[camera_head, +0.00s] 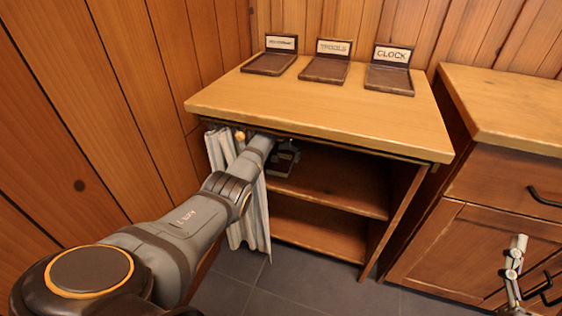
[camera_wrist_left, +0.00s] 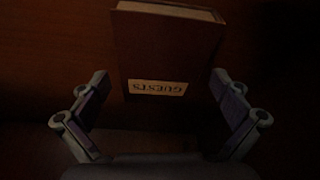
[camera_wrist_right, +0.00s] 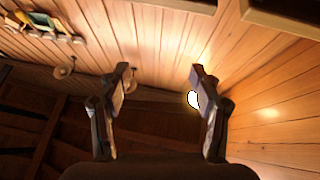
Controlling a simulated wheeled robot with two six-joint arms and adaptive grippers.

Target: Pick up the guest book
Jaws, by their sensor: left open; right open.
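The guest book (camera_wrist_left: 168,45) is a dark brown book with pale page edges and a light label reading GUESTS, upside down in the left wrist view. My left gripper (camera_wrist_left: 160,84) is open, with one finger on each side of the book's near, labelled end. I cannot tell whether the fingers touch it. In the head view my left arm reaches past the curtain into the upper shelf space, where the left gripper (camera_head: 284,154) is small and shadowed. My right gripper (camera_wrist_right: 161,72) is open and empty, facing wooden panelling.
The open cabinet (camera_head: 330,115) has a wooden top above the arm, an inner shelf (camera_head: 335,182) and a pale curtain (camera_head: 256,205) at its left. Three dark labelled stands, one reading CLOCK (camera_head: 391,78), sit on top. A drawer cabinet (camera_head: 500,185) stands to the right.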

